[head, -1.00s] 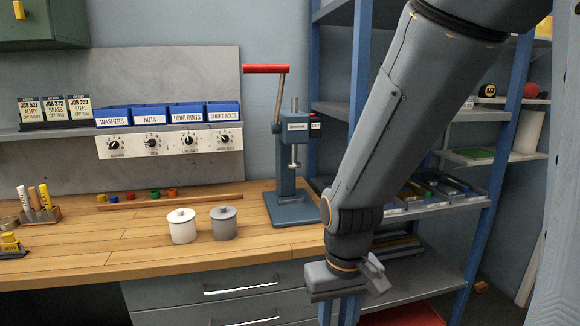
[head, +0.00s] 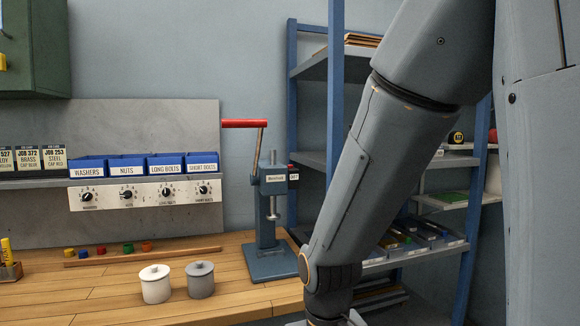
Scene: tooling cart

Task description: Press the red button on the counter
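No thing on the counter is clearly a push button. A small red cap (head: 101,249) sits among several coloured caps near the back of the wooden counter (head: 110,300). A small dark box with a red top (head: 292,172) is on the right side of the blue-grey press (head: 270,230). I cannot tell if that red part is a button. My gripper (head: 350,320) is at the bottom edge, right of the press and in front of the shelf. It is mostly cut off, so its fingers do not show.
A white lidded jar (head: 155,287) and a grey lidded jar (head: 200,282) stand left of the press. The press's red-handled lever (head: 245,124) sticks out left. A wooden strip (head: 145,257) lies at the back. Blue bins (head: 127,166) are above. A blue shelf unit (head: 332,90) stands right.

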